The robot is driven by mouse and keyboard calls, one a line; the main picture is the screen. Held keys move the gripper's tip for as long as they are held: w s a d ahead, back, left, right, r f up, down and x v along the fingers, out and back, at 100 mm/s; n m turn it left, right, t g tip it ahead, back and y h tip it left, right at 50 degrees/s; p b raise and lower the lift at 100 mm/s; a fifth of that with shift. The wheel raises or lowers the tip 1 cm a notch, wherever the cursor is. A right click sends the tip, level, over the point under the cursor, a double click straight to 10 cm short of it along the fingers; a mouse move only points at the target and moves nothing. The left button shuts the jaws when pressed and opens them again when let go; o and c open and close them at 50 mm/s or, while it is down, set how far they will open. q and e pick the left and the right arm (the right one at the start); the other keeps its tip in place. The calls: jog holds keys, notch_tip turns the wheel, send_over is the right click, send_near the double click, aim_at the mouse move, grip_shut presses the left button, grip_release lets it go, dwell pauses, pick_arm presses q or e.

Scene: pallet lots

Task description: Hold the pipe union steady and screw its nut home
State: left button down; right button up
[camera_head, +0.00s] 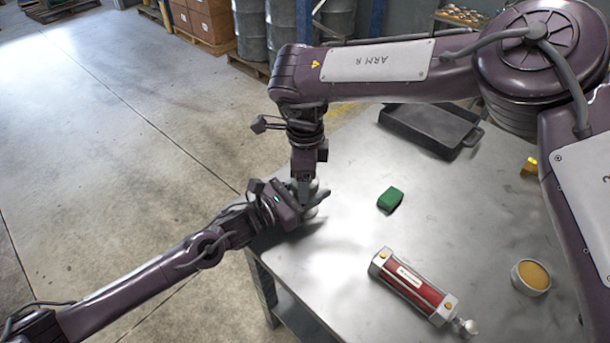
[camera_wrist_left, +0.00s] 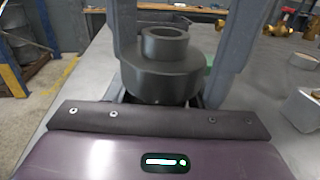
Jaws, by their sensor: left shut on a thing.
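The pipe union (camera_wrist_left: 163,70) is a dark grey stepped round piece, upright with an open bore on top, just ahead of my left palm in the left wrist view. My left gripper (camera_head: 308,203) is shut on it near the table's left corner; the fingertips are mostly hidden. My right gripper (camera_head: 304,186) points straight down from above at the same spot. Grey upright finger-like parts stand on both sides of the union in the left wrist view; I cannot tell whether they touch it. In the head view the grippers hide most of the union, and I cannot make out the nut separately.
On the metal table (camera_head: 345,215) are a green block (camera_head: 390,199), a red-and-silver cylinder unit (camera_head: 412,285), a cup with tan contents (camera_head: 530,277), a dark tray (camera_head: 430,128) and a small yellow piece (camera_head: 530,165). Bare table surrounds the green block. Drums stand on the floor behind.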

jog(key=shift+o, duration=0.5)
jog(key=shift+r, duration=0.1)
jog(key=shift+r, duration=2.2)
jog(key=shift+c, duration=0.5)
